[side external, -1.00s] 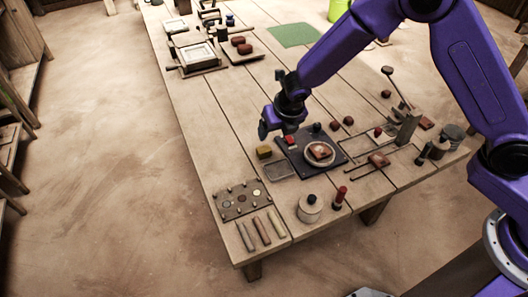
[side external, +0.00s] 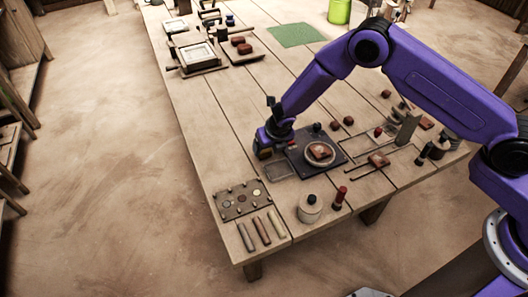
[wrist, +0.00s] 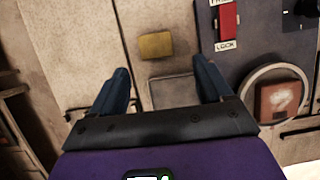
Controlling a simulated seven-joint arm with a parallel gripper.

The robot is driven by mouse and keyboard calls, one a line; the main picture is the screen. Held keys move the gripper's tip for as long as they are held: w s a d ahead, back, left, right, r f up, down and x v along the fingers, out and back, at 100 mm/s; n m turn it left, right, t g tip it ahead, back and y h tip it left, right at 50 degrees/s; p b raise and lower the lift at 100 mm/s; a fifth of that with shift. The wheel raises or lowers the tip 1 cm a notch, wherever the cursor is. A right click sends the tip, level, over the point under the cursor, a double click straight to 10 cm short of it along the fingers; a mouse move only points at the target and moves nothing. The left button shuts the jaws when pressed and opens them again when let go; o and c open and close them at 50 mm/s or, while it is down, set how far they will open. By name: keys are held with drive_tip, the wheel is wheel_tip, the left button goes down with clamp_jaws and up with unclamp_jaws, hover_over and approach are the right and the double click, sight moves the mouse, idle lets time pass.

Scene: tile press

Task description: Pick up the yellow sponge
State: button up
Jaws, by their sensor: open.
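The yellow sponge (wrist: 156,46) is a small block lying on the wooden table, seen beyond my fingertips in the wrist view. My gripper (wrist: 161,72) is open, with its two dark blue fingers apart and nothing between them. The sponge sits ahead of the gap, roughly midway between the fingers. In the side view my gripper (side external: 268,143) is low over the sponge's place and mostly hides it.
A dark plate (side external: 331,140) with a red lock switch (wrist: 228,25) and a round dish (side external: 320,153) lies right of the sponge. A shallow rectangular tray (wrist: 172,77) lies just nearer. A plate with pegs (side external: 240,199) stands toward the front. Bare table lies left of the sponge.

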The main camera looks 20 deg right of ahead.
sight(265, 151)
drive_tip(key=shift+w+x, duration=0.2)
drive_tip(key=shift+x, duration=1.1)
drive_tip(key=shift+w+x, duration=0.15)
drive_tip(key=shift+x, duration=1.2)
drive_tip(key=shift+a+r, duration=0.15)
drive_tip(key=c, duration=1.1)
